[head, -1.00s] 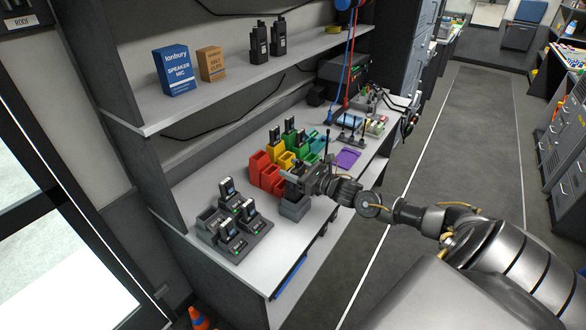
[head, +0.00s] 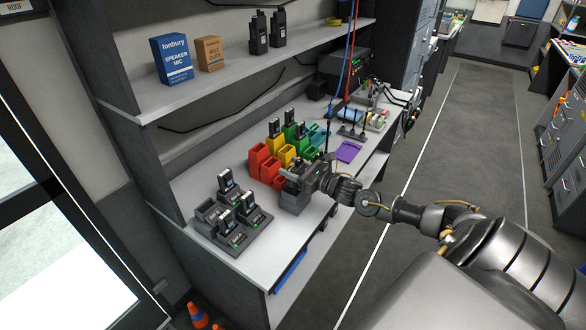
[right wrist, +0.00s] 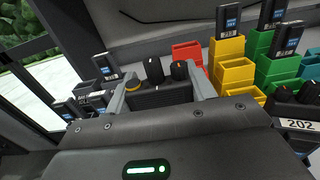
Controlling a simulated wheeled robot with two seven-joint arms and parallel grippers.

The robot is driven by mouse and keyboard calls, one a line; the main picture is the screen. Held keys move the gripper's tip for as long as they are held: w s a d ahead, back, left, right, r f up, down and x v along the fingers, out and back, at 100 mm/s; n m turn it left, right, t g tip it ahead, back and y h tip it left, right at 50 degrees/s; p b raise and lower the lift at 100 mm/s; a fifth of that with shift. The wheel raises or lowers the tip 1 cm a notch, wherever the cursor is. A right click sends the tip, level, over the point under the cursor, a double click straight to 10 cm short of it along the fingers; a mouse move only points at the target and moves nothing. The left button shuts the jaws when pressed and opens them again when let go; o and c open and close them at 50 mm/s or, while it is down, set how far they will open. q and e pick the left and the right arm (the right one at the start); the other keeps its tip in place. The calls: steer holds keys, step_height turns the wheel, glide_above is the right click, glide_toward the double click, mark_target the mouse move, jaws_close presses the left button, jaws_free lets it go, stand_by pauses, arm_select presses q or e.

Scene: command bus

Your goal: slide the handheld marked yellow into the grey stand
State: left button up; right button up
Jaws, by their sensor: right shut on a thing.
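My right gripper (head: 298,181) is shut on a dark handheld, over the near edge of the bench. In the right wrist view the handheld (right wrist: 158,99) shows its top between the two fingers, with black knobs and a yellow ring at its left. My left gripper is not in view.
Red (head: 258,158), yellow (head: 287,156) and green stands are just behind the gripper, some holding small dark items. A dark multi-slot charger (head: 238,236) stands to the left. Another handheld marked 202 (right wrist: 299,125) is close by at right in the wrist view. A purple pad (head: 348,151) lies farther right.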

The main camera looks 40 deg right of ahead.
steer(key=shift+f, duration=0.15)
stand_by(0.4)
steer(key=o, duration=1.5)
steer(key=shift+f, duration=0.15)
steer(key=shift+s+b, duration=0.15)
steer(key=shift+b, duration=0.15)
steer(key=shift+s+d+f, duration=0.1)
steer(key=shift+s+d, duration=0.05)
steer(key=shift+s, duration=0.2)
steer(key=shift+b+v, duration=1.15)
steer(key=shift+v, duration=3.75)
